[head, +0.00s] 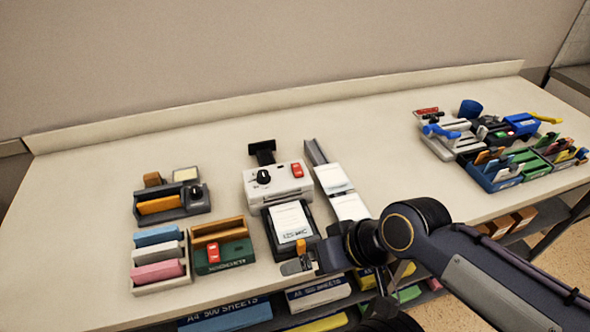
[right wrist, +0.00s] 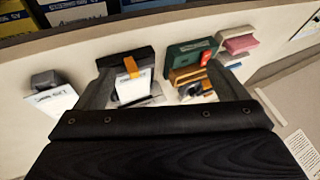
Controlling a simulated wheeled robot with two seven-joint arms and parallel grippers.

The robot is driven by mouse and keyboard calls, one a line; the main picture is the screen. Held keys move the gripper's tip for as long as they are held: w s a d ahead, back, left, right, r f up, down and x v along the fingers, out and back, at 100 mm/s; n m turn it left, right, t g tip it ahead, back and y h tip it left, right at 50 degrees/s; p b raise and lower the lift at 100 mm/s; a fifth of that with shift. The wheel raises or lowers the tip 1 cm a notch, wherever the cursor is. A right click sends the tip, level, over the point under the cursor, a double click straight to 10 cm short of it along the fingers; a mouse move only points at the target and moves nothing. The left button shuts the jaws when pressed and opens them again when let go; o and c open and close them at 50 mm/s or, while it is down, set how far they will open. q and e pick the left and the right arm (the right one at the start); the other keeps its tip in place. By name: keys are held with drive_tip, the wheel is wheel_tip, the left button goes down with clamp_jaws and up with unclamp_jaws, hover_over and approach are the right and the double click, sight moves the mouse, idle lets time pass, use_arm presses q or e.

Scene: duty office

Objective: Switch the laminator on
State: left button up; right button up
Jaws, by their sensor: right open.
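The laminator (head: 272,195) looks to be the white box with a black knob (head: 263,177) and a red switch (head: 297,170) on its top, in the middle of the counter. I cannot tell the switch's position. A black tray (head: 270,229) with white sheets stands in front of it. My right gripper (head: 303,264) is low over the counter's front edge, apart from the laminator and nearer to me than the tray. In the right wrist view its fingers (right wrist: 162,78) are spread and empty; the gripper's body hides much of the scene there. My left gripper is not in view.
An orange piece (head: 300,247) is at the tray's front. White card stacks (head: 333,178) in a rail stand right of the laminator. A green box (head: 224,256), a pastel block holder (head: 159,257) and a grey organiser (head: 171,203) are left. Blue bins (head: 492,174) are far right.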

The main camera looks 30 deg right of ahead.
idle(0.3)
clamp_jaws()
idle(0.6)
idle(1.0)
